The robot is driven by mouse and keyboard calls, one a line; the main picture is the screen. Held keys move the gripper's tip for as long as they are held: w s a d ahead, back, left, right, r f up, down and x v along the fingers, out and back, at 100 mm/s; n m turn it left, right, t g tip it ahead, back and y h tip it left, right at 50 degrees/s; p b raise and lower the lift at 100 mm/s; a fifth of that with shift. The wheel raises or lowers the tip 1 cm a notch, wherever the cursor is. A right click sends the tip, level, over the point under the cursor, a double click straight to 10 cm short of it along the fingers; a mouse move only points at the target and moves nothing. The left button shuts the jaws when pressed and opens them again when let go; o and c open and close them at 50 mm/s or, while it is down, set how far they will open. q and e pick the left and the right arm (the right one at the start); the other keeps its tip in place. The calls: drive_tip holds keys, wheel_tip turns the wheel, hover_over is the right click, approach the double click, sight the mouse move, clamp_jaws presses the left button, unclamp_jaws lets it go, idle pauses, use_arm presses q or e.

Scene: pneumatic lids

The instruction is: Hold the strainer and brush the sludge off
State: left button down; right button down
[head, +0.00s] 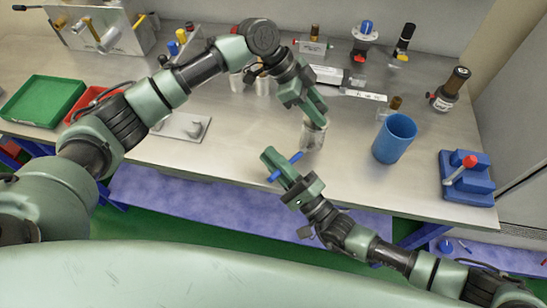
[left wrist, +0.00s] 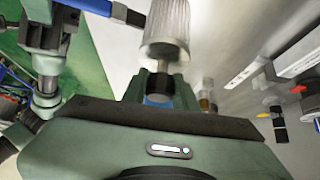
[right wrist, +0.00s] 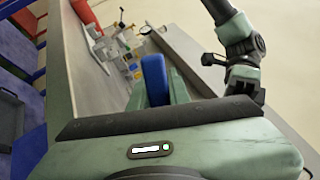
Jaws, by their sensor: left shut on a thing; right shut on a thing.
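The strainer (head: 313,136) is a pale grey ribbed cylinder. My left gripper (head: 318,117) is shut on its dark end and holds it over the front part of the bench. In the left wrist view the strainer (left wrist: 168,28) points away from the jaws. I cannot make out sludge on it. My right gripper (head: 279,166) is shut on the blue handle of the brush (head: 291,161), to the left of and below the strainer. The handle (right wrist: 154,78) fills the jaws in the right wrist view. The brush's dark tip (left wrist: 136,18) is near the strainer's left side, apparently apart from it.
A blue cup (head: 394,140) stands right of the strainer. A blue block with a red handle (head: 467,177) is at the bench's right end. A green tray (head: 42,103) and a red tray (head: 92,100) are at the left. Small bottles and fittings line the back.

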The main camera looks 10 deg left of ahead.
drive_tip(key=f, duration=0.2)
drive_tip(key=shift+s+d+f+h, duration=0.1)
drive_tip(key=shift+s+f+h, duration=0.2)
drive_tip(key=shift+r, duration=0.15)
drive_tip(key=shift+w+a+r, duration=0.1)
drive_tip(key=shift+a+r, duration=0.1)
drive_tip(key=shift+r, duration=0.25)
drive_tip(key=shift+w+a+r, duration=0.15)
drive_tip(key=shift+r, duration=0.35)
drive_tip(key=shift+w+a+r, duration=0.15)
drive_tip(key=shift+r, duration=0.35)
drive_tip(key=shift+w+a+r, duration=0.1)
drive_tip(key=shift+r, duration=0.4)
drive_tip(key=shift+f, duration=0.6)
